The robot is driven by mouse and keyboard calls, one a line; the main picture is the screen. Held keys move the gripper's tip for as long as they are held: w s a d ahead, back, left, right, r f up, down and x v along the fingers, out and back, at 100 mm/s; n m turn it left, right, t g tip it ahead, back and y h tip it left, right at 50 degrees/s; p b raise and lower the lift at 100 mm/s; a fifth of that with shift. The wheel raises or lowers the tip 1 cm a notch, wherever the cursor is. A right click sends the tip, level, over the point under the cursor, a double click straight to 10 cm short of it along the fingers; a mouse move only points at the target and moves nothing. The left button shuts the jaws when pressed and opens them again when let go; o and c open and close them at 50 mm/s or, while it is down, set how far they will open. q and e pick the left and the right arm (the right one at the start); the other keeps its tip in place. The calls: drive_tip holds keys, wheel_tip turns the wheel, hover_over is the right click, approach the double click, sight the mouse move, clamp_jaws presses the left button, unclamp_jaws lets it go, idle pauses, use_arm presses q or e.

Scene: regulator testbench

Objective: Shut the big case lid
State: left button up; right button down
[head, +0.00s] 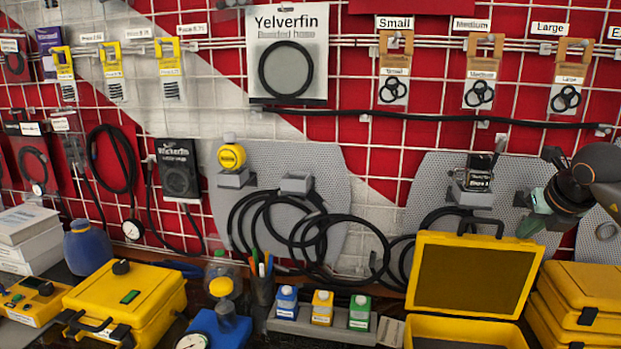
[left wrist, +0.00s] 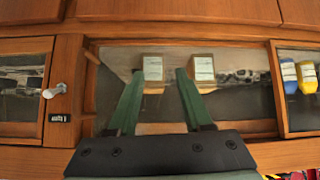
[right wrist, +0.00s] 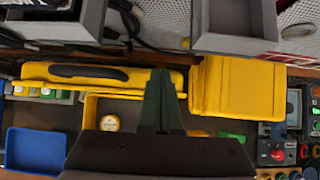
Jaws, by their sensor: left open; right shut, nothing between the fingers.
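A yellow case stands open at the lower right of the head view. Its lid (head: 474,274) is raised upright, with a dark inner panel facing me. Its base (head: 466,331) is cut off by the lower picture edge. In the right wrist view the lid (right wrist: 45,72) shows from above as a narrow yellow strip with a black handle, beside the open base (right wrist: 91,112). My right gripper (head: 535,213) is shut and empty, above and right of the lid; its fingers (right wrist: 160,78) overlap the lid's right end in the right wrist view. My left gripper (left wrist: 160,75) is open and empty.
Closed yellow cases (head: 580,310) are stacked right of the open case. Another closed yellow case (head: 125,300) stands at left. Small bottles (head: 322,307) sit left of the open case. Grey wall holders (right wrist: 235,25) lie close to my right gripper. Wooden cabinets (left wrist: 180,22) face my left wrist.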

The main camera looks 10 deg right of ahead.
sight(513, 260)
drive_tip(key=f, duration=0.1)
drive_tip(key=s+f, duration=0.1)
drive_tip(key=f+b, duration=0.1)
drive_tip(key=shift+s+a+f+g, duration=0.1)
drive_tip(key=shift+s+a+g, duration=0.1)
drive_tip(key=shift+a+g, duration=0.2)
use_arm(q)
drive_tip(key=shift+w+d+f+b, duration=0.75)
drive_tip(key=shift+d+f+b, duration=0.25)
drive_tip(key=shift+f+b, duration=1.8)
use_arm(e)
drive_tip(key=shift+s+a, duration=1.7)
drive_tip(key=shift+s, duration=4.2)
use_arm(q)
drive_tip(key=r+p, duration=0.1)
drive_tip(key=p, duration=0.1)
drive_tip(key=s+a+r+p, duration=0.1)
drive_tip(key=r+p, duration=0.1)
drive_tip(key=a+r+p, duration=0.1)
drive_tip(key=p, duration=0.1)
drive_tip(key=shift+s+r, duration=0.25)
drive_tip(key=shift+r, duration=0.05)
use_arm(e)
wheel_tip(513, 260, up, 7)
